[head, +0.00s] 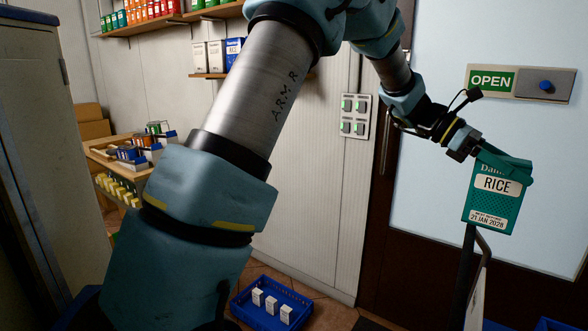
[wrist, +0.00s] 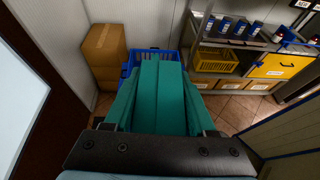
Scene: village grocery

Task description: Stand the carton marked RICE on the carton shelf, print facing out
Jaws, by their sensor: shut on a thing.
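My gripper (head: 478,150) is at the right of the head view, shut on the top part of the RICE carton (head: 491,200). The carton is teal with a white label reading RICE and a date, 21 JAN 2028. It hangs slightly tilted in the air before the door, print towards the head camera. In the wrist view the teal carton (wrist: 158,95) fills the middle; its print is hidden there. A small wall shelf (head: 208,76) at the upper middle bears white cartons (head: 216,56) and a blue carton (head: 233,50); my arm hides its right part.
A higher shelf (head: 150,29) holds coloured cartons. A blue crate (head: 272,305) with white boxes is on the floor. A switch panel (head: 355,115) and an OPEN sign (head: 492,81) are behind. A tall cabinet (head: 45,150) stands at left. A dark post (head: 463,270) rises below the carton.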

